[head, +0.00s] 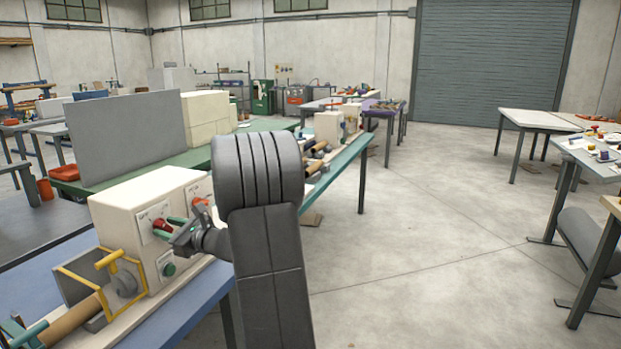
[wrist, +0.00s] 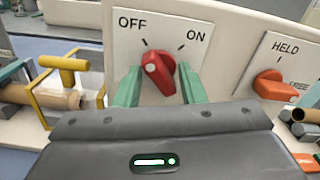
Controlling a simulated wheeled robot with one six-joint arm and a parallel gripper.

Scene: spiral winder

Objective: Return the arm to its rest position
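My gripper (head: 170,229) is at the front panel of the cream winder box (head: 133,208) in the head view. In the wrist view its two green fingers (wrist: 158,76) are open, one on each side of the red switch knob (wrist: 158,74), with gaps to it. The knob sits on a white plate (wrist: 125,48) marked OFF and ON and leans towards the OFF mark. The red knob also shows beside my gripper in the head view (head: 161,225). My own arm hides part of the bench behind it.
An orange HELD/FREE switch (wrist: 275,86) is to the right of the knob. A yellow guard frame (head: 108,260) and brown roll (head: 72,318) are at the box's left. A grey upright panel (head: 130,138) stands behind. The floor to the right (head: 400,220) is clear.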

